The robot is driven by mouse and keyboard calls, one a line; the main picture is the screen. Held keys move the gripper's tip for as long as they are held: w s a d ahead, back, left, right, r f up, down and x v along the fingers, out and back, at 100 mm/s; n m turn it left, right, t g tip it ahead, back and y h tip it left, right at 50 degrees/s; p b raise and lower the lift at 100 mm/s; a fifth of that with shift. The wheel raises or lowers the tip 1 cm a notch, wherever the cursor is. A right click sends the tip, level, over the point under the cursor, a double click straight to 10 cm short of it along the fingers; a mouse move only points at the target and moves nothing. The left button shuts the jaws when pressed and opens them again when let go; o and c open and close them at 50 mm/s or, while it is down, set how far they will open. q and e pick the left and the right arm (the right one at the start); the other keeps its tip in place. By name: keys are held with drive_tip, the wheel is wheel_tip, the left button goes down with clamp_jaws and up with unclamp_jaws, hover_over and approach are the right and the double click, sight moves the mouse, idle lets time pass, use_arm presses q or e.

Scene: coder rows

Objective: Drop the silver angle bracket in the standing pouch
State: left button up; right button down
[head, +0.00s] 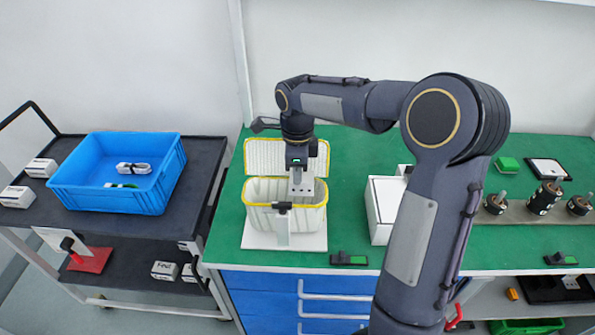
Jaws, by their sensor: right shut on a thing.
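The standing pouch (262,219) is a pale, ribbed pouch with a yellow rim. It stands open on a white base near the front left of the green bench, with its back flap raised. My right gripper (300,172) points down over the pouch mouth and is shut on the silver angle bracket (301,188). The bracket is a small light-grey piece with dark holes, hanging at about the rim in the picture. I cannot tell whether its lower end is inside the mouth. My left gripper is not in view.
A white box (382,213) stands right of the pouch, partly hidden by my right arm. A blue crate (110,199) sits on a black cart at left. Dark cylindrical parts (544,197) stand at right.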

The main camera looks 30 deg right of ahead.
drive_tip(key=shift+f+b, duration=0.5)
drive_tip(key=shift+f, duration=0.25)
drive_tip(key=c, duration=1.5)
unclamp_jaws()
wheel_tip(320, 180, up, 7)
drive_tip(key=shift+r, duration=0.45)
drive_tip(key=s+a+f+n+t+y, duration=0.1)
drive_tip(key=s+a+n+t, duration=0.1)
drive_tip(key=s+n, duration=0.5)
drive_tip(key=s+a+f+n+t+y, duration=0.1)
drive_tip(key=s+a+f+n, duration=0.1)
drive_tip(key=s+n, duration=0.6)
drive_tip(key=s+a+f+n+t+y, duration=0.1)
drive_tip(key=s+a+n+t, duration=0.1)
drive_tip(key=s+n, duration=0.5)
drive_tip(key=shift+s+a+f+n+t+y, duration=0.2)
drive_tip(key=shift+s+a, duration=0.2)
drive_tip(key=shift+s, duration=0.2)
drive_tip(key=shift+s+a+f+n+t+y, duration=0.1)
drive_tip(key=shift+s+a+f+n+y, duration=0.1)
drive_tip(key=shift+s+a, duration=0.3)
